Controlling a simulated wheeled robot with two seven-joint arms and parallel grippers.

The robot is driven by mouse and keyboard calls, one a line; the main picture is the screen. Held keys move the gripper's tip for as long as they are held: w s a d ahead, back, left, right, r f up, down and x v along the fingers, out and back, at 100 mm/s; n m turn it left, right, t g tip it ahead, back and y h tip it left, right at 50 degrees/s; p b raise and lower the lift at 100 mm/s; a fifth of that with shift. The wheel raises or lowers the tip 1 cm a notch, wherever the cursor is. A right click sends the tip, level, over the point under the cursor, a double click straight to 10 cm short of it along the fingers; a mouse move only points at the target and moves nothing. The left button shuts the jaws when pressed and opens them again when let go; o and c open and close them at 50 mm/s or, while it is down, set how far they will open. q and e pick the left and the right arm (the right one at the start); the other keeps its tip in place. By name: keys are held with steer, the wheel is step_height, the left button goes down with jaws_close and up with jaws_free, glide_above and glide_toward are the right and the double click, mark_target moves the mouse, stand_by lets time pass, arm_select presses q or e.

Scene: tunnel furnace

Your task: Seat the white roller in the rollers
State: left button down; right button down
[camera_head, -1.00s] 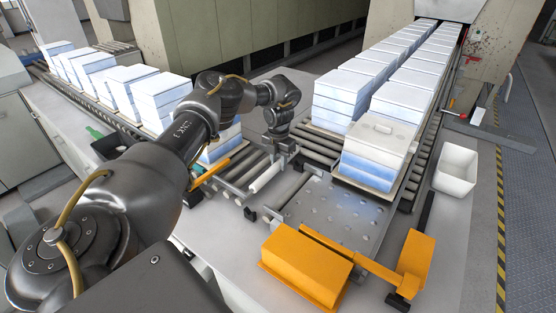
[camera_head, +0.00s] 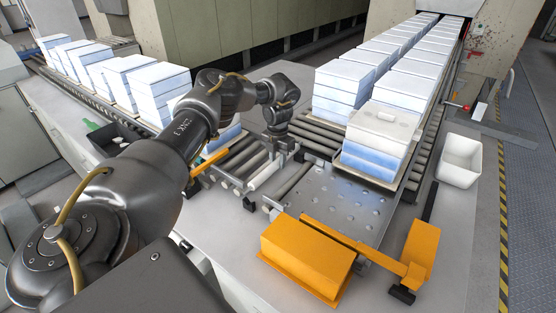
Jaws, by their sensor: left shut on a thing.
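The white roller (camera_head: 265,174) lies slanting among the grey rollers of the conveyor, near its front edge. Its near end shows; its far end is hidden at my left gripper. My left gripper (camera_head: 282,148) points down from above and is shut on the white roller's far part. The grey rollers (camera_head: 296,178) lie beside it, about parallel to it. I cannot tell whether the white roller rests fully in its slot. My right gripper is not in view.
A perforated metal plate (camera_head: 335,205) lies to the right of the rollers. Orange housing (camera_head: 306,258) stands in front. Stacked white-blue blocks (camera_head: 378,140) stand behind the plate. A white bin (camera_head: 460,162) sits at the right, and a dark tray (camera_head: 113,139) at the left.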

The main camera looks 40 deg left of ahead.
arm_select(q)
step_height(320, 180, down, 3)
steer(key=b, duration=0.2)
steer(key=shift+f+b, duration=0.15)
steer(key=shift+b, duration=0.15)
steer(key=shift+f+b, duration=0.35)
steer(key=shift+f, duration=0.65)
steer(key=c, duration=1)
jaws_free()
steer(key=shift+c, duration=0.2)
steer(key=shift+r, duration=0.35)
step_height(320, 180, up, 9)
steer(key=shift+b, duration=0.9)
steer(key=shift+r, duration=0.6)
